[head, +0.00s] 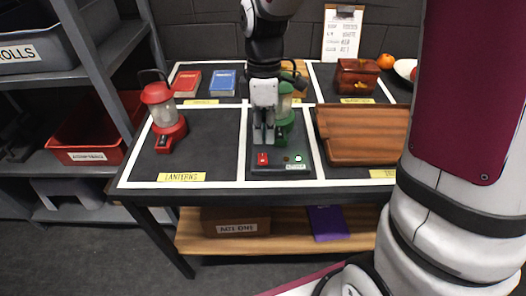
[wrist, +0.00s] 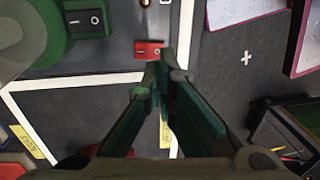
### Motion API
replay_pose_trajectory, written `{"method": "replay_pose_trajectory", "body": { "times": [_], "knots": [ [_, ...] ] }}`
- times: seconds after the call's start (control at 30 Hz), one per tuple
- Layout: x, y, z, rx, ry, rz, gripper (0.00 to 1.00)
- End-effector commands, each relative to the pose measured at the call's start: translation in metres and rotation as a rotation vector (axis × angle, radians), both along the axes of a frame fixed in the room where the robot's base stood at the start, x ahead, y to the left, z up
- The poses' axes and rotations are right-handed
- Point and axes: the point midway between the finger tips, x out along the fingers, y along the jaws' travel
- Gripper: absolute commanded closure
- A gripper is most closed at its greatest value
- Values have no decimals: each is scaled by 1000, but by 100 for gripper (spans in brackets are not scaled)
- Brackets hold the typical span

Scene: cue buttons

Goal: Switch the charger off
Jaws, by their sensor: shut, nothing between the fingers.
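The charger (head: 262,172) is a dark box at the front middle of the table, with a red rocker switch (head: 263,158) at its front left. A bright green light (head: 298,158) and a darker lamp (head: 285,159) sit to the right of the switch. A green lantern (head: 287,118) stands on the charger, partly behind my gripper. My gripper (head: 264,142) is shut and empty, pointing down just above and behind the red switch. In the wrist view the fingertips (wrist: 160,60) overlap the edge of the red switch (wrist: 147,49); I cannot tell whether they touch.
A red lantern (head: 166,118) stands on the left, and a brown wooden tray (head: 362,135) lies close on the right. Red (head: 187,81) and blue (head: 223,83) books, a wooden chest (head: 357,76) and a clipboard (head: 342,35) are at the back.

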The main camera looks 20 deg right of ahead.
Motion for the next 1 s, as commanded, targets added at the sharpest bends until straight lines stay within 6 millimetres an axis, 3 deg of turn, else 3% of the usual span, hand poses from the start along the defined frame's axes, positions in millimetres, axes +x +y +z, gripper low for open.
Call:
{"method": "replay_pose_trajectory", "body": {
  "times": [0.1, 0.3, 1.0],
  "knots": [
    [-4, 1, -24, -1, 4, 0, 100],
    [-7, 2, -48, 0, 2, 0, 100],
    [-14, 4, -65, 0, 3, 1, 100]
  ]
}}
